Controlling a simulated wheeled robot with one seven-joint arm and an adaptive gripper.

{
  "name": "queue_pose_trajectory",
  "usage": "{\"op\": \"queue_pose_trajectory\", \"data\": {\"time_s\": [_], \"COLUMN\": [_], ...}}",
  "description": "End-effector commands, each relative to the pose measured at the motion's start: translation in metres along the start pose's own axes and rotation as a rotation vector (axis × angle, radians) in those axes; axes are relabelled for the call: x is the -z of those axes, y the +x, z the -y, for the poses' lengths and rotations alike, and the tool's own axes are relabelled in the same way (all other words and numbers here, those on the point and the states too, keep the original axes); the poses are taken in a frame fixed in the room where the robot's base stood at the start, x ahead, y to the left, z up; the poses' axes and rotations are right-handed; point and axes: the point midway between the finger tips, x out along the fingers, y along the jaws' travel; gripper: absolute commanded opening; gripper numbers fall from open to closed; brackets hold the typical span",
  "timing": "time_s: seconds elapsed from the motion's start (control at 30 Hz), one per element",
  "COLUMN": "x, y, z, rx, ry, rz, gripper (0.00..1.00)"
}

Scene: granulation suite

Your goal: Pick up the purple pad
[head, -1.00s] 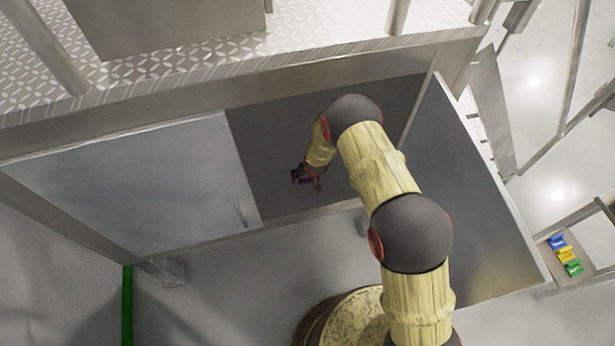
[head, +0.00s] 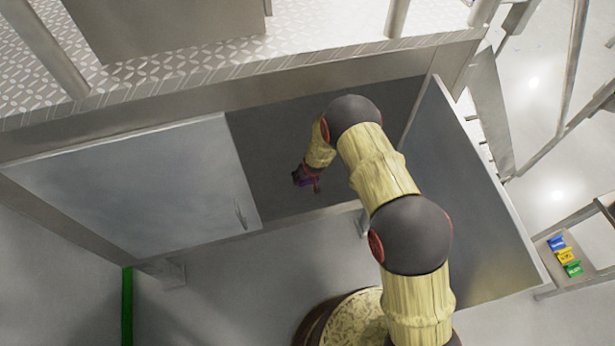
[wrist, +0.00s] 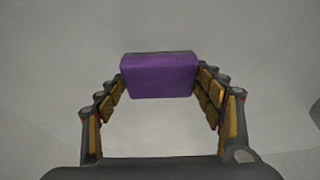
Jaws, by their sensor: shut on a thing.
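The purple pad (wrist: 160,76) is a block with a flat purple face and a dark grey layer along its far edge. It sits between the fingertips of my gripper (wrist: 160,84) in the wrist view, with a finger against each side. My gripper is shut on it. In the head view my gripper (head: 308,178) is inside the open cabinet, and a small bit of the purple pad (head: 307,182) shows at its fingers. I cannot tell how far the pad is from the cabinet floor.
The cabinet's left door (head: 130,185) is closed and has a handle. Its right door (head: 465,200) stands open beside my arm. A metal deck (head: 180,70) lies above the cabinet. Blue, yellow and green items (head: 565,256) lie on a shelf at the far right.

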Motion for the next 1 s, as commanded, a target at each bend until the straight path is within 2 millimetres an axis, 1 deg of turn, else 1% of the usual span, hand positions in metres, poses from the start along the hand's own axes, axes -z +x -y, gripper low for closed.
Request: {"op": "queue_pose_trajectory", "data": {"time_s": [0.23, 0.37, 0.47, 0.57, 0.6, 0.7, 0.83, 1.0], "x": [0.014, 0.005, -0.002, -0.010, -0.017, -0.037, -0.056, -0.073], "y": [-0.030, -0.050, -0.076, -0.103, -0.112, -0.130, -0.149, -0.164], "z": [0.000, 0.000, 0.000, 0.000, 0.000, 0.000, 0.000, 0.000], "rx": [0.000, 0.000, 0.000, 0.000, 0.000, 0.000, 0.000, 0.000], "ry": [0.001, 0.000, 0.000, 0.000, 0.000, 0.000, 0.001, 0.000], "rz": [-0.003, -0.002, -0.002, -0.002, 0.000, 0.001, -0.001, -0.001], "gripper": [0.37, 0.37, 0.37, 0.37, 0.37, 0.37, 0.37, 0.37]}}
